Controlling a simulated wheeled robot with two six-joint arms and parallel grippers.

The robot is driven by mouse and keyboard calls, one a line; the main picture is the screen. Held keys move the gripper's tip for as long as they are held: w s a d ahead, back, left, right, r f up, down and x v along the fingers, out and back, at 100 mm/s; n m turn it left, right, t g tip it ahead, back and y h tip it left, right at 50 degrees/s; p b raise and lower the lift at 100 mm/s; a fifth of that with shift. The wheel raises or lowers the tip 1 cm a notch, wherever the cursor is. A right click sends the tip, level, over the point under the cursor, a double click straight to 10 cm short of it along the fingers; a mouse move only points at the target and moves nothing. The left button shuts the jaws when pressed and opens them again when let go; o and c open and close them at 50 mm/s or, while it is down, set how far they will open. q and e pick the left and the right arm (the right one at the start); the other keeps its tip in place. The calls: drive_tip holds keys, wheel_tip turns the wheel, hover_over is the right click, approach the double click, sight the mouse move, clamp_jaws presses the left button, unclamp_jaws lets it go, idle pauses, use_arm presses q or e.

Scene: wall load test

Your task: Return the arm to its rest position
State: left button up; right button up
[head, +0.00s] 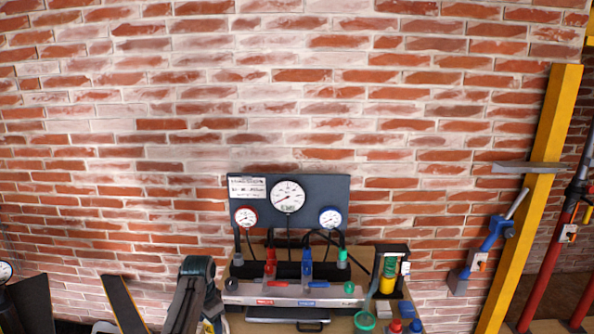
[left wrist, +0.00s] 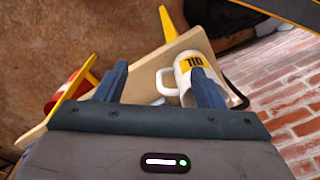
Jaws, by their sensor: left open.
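My left gripper (left wrist: 160,82) is open in the left wrist view, its two blue-grey fingers spread apart. Beyond the fingers, a white mug with a yellow OIL label (left wrist: 181,74) stands near a wooden board (left wrist: 142,76); the right finger covers part of it. I cannot tell how far the mug is from the fingers. In the head view, a dark arm link (head: 191,290) rises at the bottom, left of the bench; it looks like mine. No gripper fingers show there, and my right gripper is in neither view.
A gauge panel (head: 335,196) with several dials stands at the brick wall behind a bench of coloured fittings. A yellow post (head: 538,170) stands on the right with a blue clamp (head: 489,244). An orange-red object with a yellow edge (left wrist: 68,92) is left of the fingers.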

use_arm(q)
drive_tip(key=s+a+f+n+t, duration=0.15)
drive_tip(key=s+f, duration=0.35)
drive_tip(key=s, duration=0.7)
drive_tip(key=s+a+f+n, duration=0.25)
drive_tip(key=s+f, duration=0.25)
drive_tip(key=s, duration=0.7)
drive_tip(key=s+d+r+n+t, duration=0.1)
drive_tip(key=s+r, duration=0.3)
drive_tip(key=s, duration=0.7)
drive_tip(key=s+r+n+t, duration=0.15)
drive_tip(key=s+r, duration=0.25)
drive_tip(key=s, duration=0.7)
wheel_tip(320, 180, down, 34)
drive_tip(key=a+r+g+b, duration=0.1)
drive_tip(key=a+g+b, duration=0.1)
drive_tip(key=a, duration=0.1)
drive_tip(key=s+f+g+b, duration=0.1)
drive_tip(key=s+f, duration=1.7)
drive_tip(key=f, duration=0.2)
drive_tip(key=shift+s+a+n+y, duration=0.15)
drive_tip(key=shift+a+n+y, duration=0.15)
drive_tip(key=shift+n, duration=0.15)
